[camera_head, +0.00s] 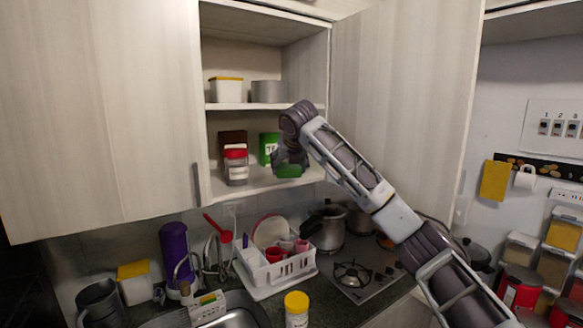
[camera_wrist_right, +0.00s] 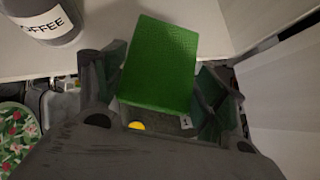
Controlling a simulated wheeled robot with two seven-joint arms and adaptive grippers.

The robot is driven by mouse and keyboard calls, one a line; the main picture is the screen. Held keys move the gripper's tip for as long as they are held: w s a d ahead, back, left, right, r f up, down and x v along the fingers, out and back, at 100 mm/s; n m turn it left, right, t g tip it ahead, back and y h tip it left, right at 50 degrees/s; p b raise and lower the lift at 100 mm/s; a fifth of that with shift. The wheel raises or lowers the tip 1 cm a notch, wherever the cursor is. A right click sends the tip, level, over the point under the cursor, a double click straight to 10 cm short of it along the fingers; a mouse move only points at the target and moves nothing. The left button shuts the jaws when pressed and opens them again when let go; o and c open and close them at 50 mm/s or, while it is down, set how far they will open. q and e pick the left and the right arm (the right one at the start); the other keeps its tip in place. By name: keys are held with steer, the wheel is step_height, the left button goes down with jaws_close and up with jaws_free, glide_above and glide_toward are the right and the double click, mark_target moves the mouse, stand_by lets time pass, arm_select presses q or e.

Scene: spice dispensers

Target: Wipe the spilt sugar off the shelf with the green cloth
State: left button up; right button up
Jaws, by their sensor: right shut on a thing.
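My right gripper (camera_head: 290,160) is at the front of the open cabinet's lower shelf (camera_head: 250,187), shut on the green cloth (camera_head: 288,171). In the right wrist view, the cloth (camera_wrist_right: 160,62) is a thick green block between the fingers of the gripper (camera_wrist_right: 160,85). It reaches over the pale shelf surface (camera_wrist_right: 105,45); I cannot tell whether it touches it. I cannot make out any spilt sugar in either view; the cloth and gripper hide part of the shelf. My left gripper is not in view.
A red-lidded jar (camera_head: 236,165) stands left of the gripper, with a brown box (camera_head: 231,138) behind. A green box (camera_head: 267,146) stands behind the gripper. A coffee-labelled jar (camera_wrist_right: 45,22) is close left in the wrist view. The open cabinet door (camera_head: 400,100) is to the right.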

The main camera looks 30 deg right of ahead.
glide_above(274, 181)
steer(key=shift+s+f, duration=0.2)
steer(key=shift+f, duration=0.05)
steer(key=shift+w+f, duration=0.1)
steer(key=shift+f+b, duration=0.4)
steer(key=shift+f, duration=0.85)
stand_by(0.3)
steer(key=shift+f, duration=0.7)
stand_by(1.3)
steer(key=shift+a, duration=0.2)
steer(key=shift+w+a+p, duration=0.4)
steer(key=shift+w+a, duration=0.85)
steer(key=shift+a, duration=0.2)
steer(key=shift+d, duration=0.15)
steer(key=shift+w+d, duration=0.2)
steer(key=shift+d, duration=1.15)
